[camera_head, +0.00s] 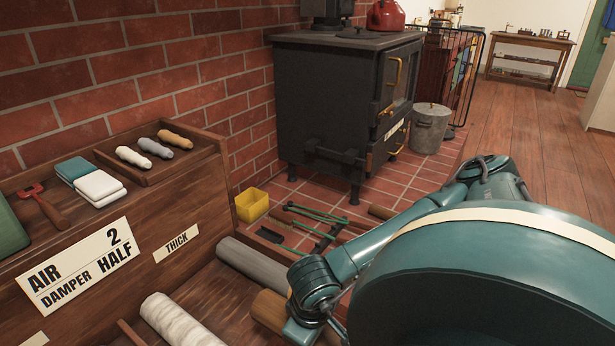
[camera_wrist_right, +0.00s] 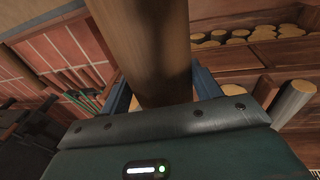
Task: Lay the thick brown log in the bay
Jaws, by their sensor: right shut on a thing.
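In the right wrist view a thick brown log (camera_wrist_right: 150,40) lies between the blue fingers of my right gripper (camera_wrist_right: 162,86), which is shut on it. The log runs away out of the top of that view. In the head view my right forearm hides the gripper, and I cannot tell which visible wood is the held log. The wooden rack has a THICK label (camera_head: 176,245). Below it are a grey log (camera_head: 250,262), a whitish log (camera_head: 178,320) and, partly hidden, a tan-brown log (camera_head: 268,308). My left gripper is out of view.
A black stove (camera_head: 340,105) stands behind on red tiles, with a metal bucket (camera_head: 431,128) beside it. A yellow box (camera_head: 252,205) and green-handled tools (camera_head: 310,225) are near the rack. Pale log ends (camera_wrist_right: 260,33) show in the wrist view.

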